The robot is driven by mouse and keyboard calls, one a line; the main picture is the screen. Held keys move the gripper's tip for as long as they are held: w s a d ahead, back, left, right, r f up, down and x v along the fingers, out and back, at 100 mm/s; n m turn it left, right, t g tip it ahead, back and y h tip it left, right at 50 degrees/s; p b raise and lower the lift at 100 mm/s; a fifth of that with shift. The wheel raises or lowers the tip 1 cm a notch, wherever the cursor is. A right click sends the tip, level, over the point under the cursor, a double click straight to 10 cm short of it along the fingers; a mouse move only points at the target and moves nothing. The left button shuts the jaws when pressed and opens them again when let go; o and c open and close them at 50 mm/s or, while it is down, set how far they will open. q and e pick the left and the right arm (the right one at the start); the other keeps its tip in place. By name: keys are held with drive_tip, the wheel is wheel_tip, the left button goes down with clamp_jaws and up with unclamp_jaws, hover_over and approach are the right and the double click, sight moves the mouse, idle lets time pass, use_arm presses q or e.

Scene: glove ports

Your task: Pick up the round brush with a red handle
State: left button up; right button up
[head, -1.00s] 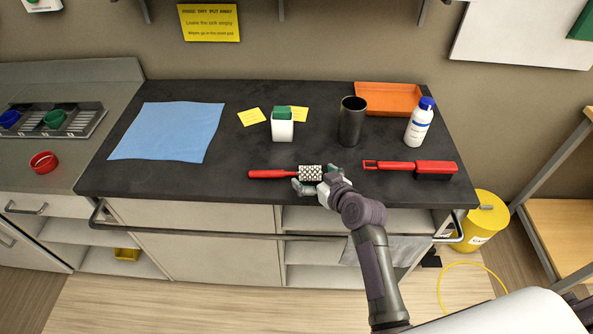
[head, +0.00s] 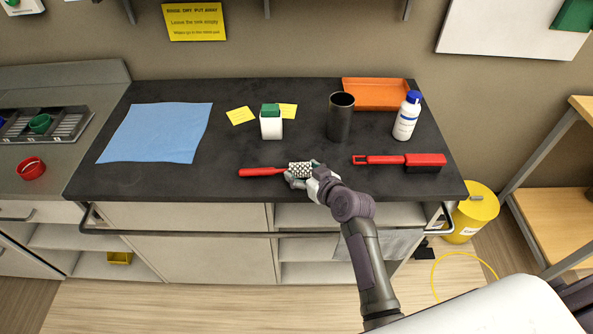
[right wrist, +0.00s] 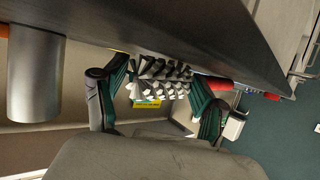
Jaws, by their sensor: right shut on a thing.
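The round brush (head: 263,172) has a red handle pointing left and a white-and-dark bristle head. It lies at the front edge of the dark worktop in the head view. My right gripper (head: 300,176) is shut on the bristle head. In the right wrist view the bristle head (right wrist: 160,78) sits between the two green-padded fingers of my gripper (right wrist: 155,100), with the red handle (right wrist: 219,85) to its right. I cannot tell whether the brush is clear of the worktop. A flat red brush (head: 424,161) with dark bristles lies to the right. My left gripper is not in view.
On the worktop (head: 200,180) stand a dark cylinder (head: 340,120), a white bottle with blue cap (head: 406,118), a white-and-green block (head: 271,124) and an orange tray (head: 380,94). A blue cloth (head: 155,132) lies left. A rail (head: 180,233) runs along the front.

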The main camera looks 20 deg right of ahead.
drive_tip(key=shift+r, duration=0.7)
wheel_tip(320, 180, up, 3)
drive_tip(key=shift+b, duration=0.3)
drive_tip(key=w+d+r+b, duration=0.2)
drive_tip(key=d+r, duration=0.4)
drive_tip(key=d, duration=0.5)
drive_tip(key=shift+w+d+r+b, duration=0.25)
drive_tip(key=shift+r+b, duration=0.05)
drive_tip(key=shift+b, duration=0.15)
